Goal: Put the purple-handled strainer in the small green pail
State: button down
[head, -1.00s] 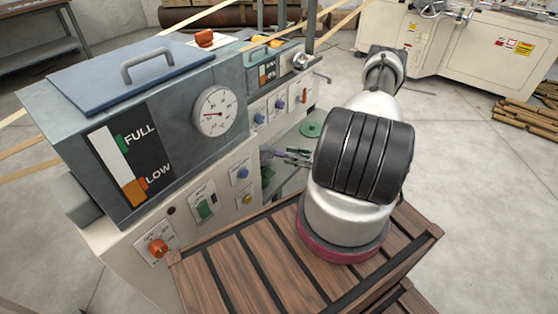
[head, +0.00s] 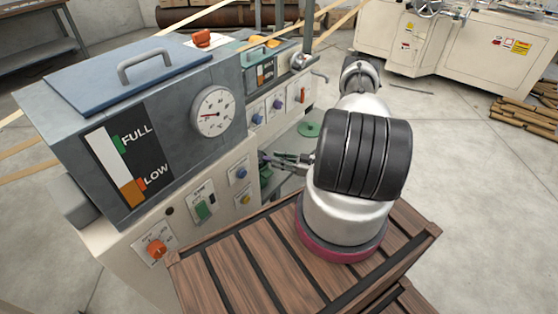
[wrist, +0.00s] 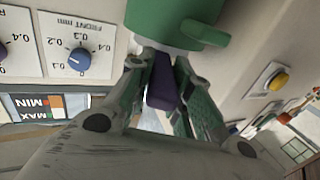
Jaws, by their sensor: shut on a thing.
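My gripper (head: 277,160) is beside the machine's side panel in the head view, left of my arm. In the wrist view my gripper (wrist: 160,65) is shut on the purple handle of the strainer (wrist: 163,82), which shows as a dark purple block between the fingers. The strainer's bowl is not clearly visible. A large green body (wrist: 178,18) fills the top of the wrist view, just beyond the fingertips; it looks like the small green pail. In the head view a small green patch (head: 266,173) shows below the gripper, mostly hidden, and may be the same pail.
A green disc (head: 309,129) lies on the pale shelf behind the gripper. The machine (head: 215,175) with knobs and a gauge stands close on the left. A slatted wooden crate (head: 235,265) is in front. Open floor (head: 470,200) lies to the right.

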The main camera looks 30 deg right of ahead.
jog(key=shift+f, duration=0.4)
jog(key=c, duration=1.3)
grip_release()
